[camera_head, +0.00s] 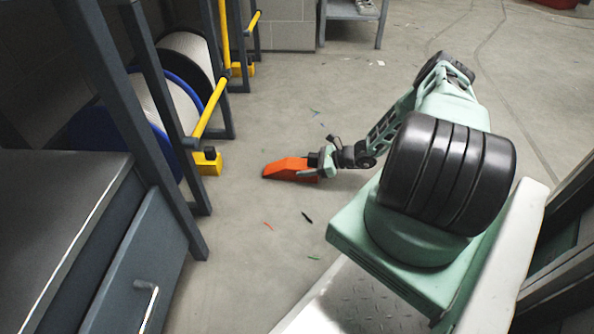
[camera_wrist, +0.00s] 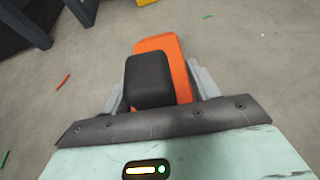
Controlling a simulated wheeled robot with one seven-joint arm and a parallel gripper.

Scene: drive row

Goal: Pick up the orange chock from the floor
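The orange chock (camera_head: 285,168) is a wedge low at the floor, left of my outstretched arm in the head view. It also shows at the centre of the wrist view (camera_wrist: 178,60). A black block (camera_wrist: 149,82) sits at its near end. My gripper (camera_head: 314,172) is at the chock's right end. In the wrist view its grey fingers (camera_wrist: 157,90) lie on either side of the chock's near end, very close to it. I cannot tell whether they press on it, or whether the chock rests fully on the floor.
A rack with cable reels (camera_head: 170,95) and yellow bars stands at the left. A grey drawer cabinet (camera_head: 140,265) is at the front left. A yellow block (camera_head: 208,165) lies by the rack. Small coloured scraps dot the floor. A metal shelf (camera_head: 352,12) stands at the back; the floor between is open.

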